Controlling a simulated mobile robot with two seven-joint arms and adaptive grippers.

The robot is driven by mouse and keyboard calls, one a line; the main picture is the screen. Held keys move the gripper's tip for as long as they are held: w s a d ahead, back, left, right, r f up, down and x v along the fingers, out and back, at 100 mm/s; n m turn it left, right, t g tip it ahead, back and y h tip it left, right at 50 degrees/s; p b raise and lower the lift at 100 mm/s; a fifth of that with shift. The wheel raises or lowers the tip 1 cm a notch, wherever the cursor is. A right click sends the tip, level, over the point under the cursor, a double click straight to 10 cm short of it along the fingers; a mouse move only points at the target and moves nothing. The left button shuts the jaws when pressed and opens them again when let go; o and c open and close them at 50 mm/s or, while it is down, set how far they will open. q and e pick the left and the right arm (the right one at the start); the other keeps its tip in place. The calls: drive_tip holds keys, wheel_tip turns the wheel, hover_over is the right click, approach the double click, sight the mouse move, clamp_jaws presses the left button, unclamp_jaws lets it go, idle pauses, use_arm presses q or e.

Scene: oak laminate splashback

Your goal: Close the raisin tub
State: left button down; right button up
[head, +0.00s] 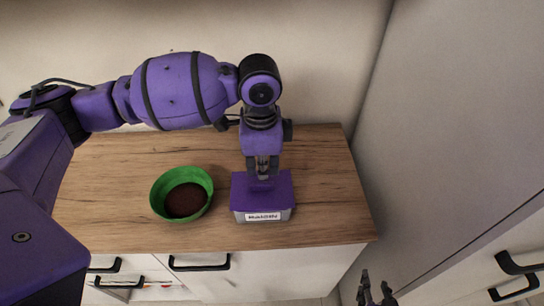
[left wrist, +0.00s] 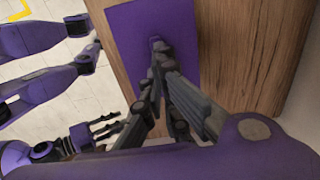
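The raisin tub (head: 265,216) is a grey box with a white label, near the front edge of the wooden counter. Its purple lid (head: 280,190) lies over the top and also shows in the left wrist view (left wrist: 184,22). I cannot tell whether the lid is fully seated. My left gripper (head: 263,176) points down over the lid. In the left wrist view its fingertips (left wrist: 158,58) come together on the lid's small purple handle (left wrist: 157,41). My right gripper (head: 375,288) is low, off the counter's front right, with fingers apart and empty.
A green bowl (head: 159,196) with dark brown contents stands left of the tub. The wooden counter (head: 325,190) is clear on the right. A grey wall or cabinet side rises to the right. Drawers with black handles (head: 200,267) are below.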

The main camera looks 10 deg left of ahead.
sight(263, 184)
use_arm(q)
drive_tip(key=shift+f, duration=1.6)
drive_tip(key=shift+r, duration=3.5)
